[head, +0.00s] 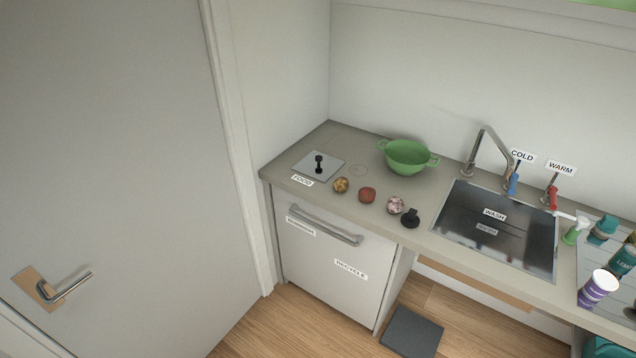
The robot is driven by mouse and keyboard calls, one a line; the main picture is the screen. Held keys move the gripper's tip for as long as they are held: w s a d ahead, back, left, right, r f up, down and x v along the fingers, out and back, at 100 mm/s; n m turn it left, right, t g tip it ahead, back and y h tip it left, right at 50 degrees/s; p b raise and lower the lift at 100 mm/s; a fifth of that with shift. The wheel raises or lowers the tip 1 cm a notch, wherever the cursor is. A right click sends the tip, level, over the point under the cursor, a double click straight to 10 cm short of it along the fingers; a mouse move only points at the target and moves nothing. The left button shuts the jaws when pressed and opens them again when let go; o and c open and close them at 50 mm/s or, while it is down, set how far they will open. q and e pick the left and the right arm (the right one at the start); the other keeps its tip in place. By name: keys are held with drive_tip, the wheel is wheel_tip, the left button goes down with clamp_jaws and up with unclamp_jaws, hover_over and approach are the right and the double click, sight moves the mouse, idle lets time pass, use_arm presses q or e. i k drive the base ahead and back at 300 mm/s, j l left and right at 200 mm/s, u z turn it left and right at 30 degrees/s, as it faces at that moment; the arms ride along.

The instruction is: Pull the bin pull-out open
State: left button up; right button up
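The bin pull-out (327,270) is a pale grey front under the left end of the counter. It has a white label reading RECYCLE on it. Its metal bar handle (325,226) runs across the top of the front, with a smaller white label beside it. The front sits flush under the counter, so the pull-out looks closed. Neither of my grippers shows in the head view, and nothing touches the handle.
The counter (443,181) holds a green colander (407,156), a plate marked FOOD (318,166), several small round items and a sink (496,229). A grey door (110,150) stands left. A dark mat (411,333) lies on the floor, right of the bin front.

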sight(344, 264)
drive_tip(key=i+j, duration=0.15)
drive_tip(key=i, duration=0.3)
drive_tip(key=i+j, duration=0.15)
drive_tip(key=i, duration=0.3)
drive_tip(key=i+j, duration=0.15)
drive_tip(key=i, duration=0.35)
drive_tip(key=i+j, duration=0.15)
drive_tip(key=i, duration=0.3)
